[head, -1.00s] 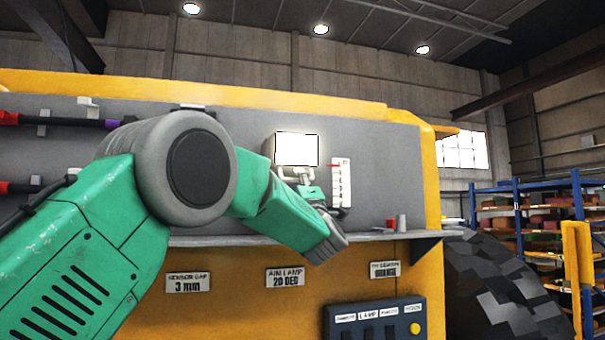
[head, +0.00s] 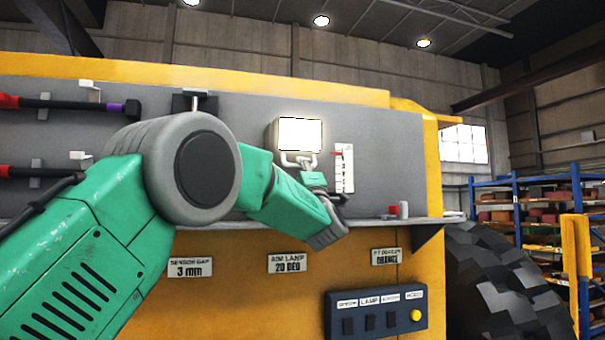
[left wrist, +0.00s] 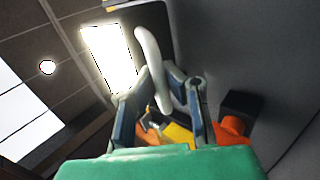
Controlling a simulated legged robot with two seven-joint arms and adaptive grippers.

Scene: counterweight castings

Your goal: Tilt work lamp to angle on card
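The work lamp (head: 299,135) has a lit white face and a pale loop handle (head: 298,164) below it, on the grey panel. The card reads "AIM LAMP 20 DEG" (head: 287,263). My left gripper (head: 314,180) is just below and right of the lamp, partly hidden by its own wrist. In the left wrist view, the handle (left wrist: 151,55) reaches between the fingers of my left gripper (left wrist: 158,74), which stand apart. Contact cannot be made out. The lit lamp face (left wrist: 110,57) is left of the handle. My right gripper is out of view.
A white scale strip (head: 344,168) with a red mark is right of the lamp. A narrow shelf (head: 270,224) crosses below, with a red item (head: 393,210) and grey cup (head: 404,209). A switch box (head: 375,312) is lower right. Dark bars hang at left.

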